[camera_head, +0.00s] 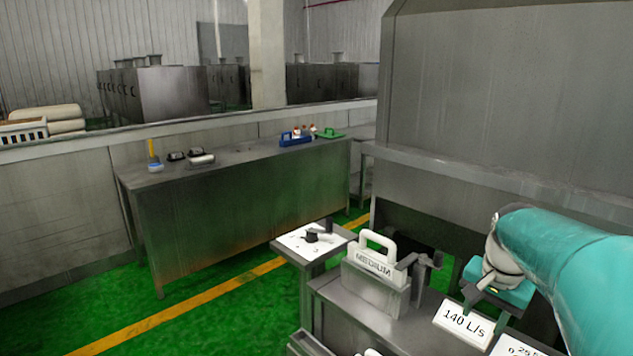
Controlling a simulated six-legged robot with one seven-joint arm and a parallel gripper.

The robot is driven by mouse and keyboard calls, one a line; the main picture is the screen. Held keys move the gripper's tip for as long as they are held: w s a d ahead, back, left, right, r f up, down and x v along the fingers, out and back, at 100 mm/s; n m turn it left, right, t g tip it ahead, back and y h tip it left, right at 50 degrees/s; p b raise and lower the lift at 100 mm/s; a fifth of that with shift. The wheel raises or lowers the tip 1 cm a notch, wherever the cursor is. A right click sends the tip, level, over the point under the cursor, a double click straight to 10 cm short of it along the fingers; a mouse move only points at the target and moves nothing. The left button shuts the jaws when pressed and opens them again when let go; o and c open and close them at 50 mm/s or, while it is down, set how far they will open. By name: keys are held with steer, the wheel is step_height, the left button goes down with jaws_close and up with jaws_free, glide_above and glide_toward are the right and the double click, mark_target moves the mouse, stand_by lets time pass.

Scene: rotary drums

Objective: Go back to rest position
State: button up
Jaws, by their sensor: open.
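My teal arm comes in from the right edge. My gripper (472,295) is at its end, low on the right, above the steel bench (352,312). Its jaws are small and partly hidden by the wrist; they are open, and I see nothing held. A white block marked MEDIUM (375,268), with a handle on top, stands upright on the bench to the left of my gripper, apart from it. A dark grey bracket-like part (422,268) stands between the block and my gripper.
White "140 L/s" sign (464,325) lies below my gripper. Small side table (290,243) holds dark parts. A long steel counter (225,215) with a blue tray (296,138) stands behind. A large steel machine (500,90) fills the right back. Green floor at left is clear.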

steer(key=s+a+n+t, duration=0.1)
steer(key=s+a+n, duration=0.4)
steer(key=s+a, duration=0.2)
steer(key=s+a+n+t, duration=0.2)
steer(key=s+a+n, duration=0.3)
steer(key=s+a, duration=0.3)
steer(key=a, duration=0.4)
steer(key=shift+a+f+t+y, duration=0.3)
steer(key=shift+d, duration=0.1)
stand_by(0.6)
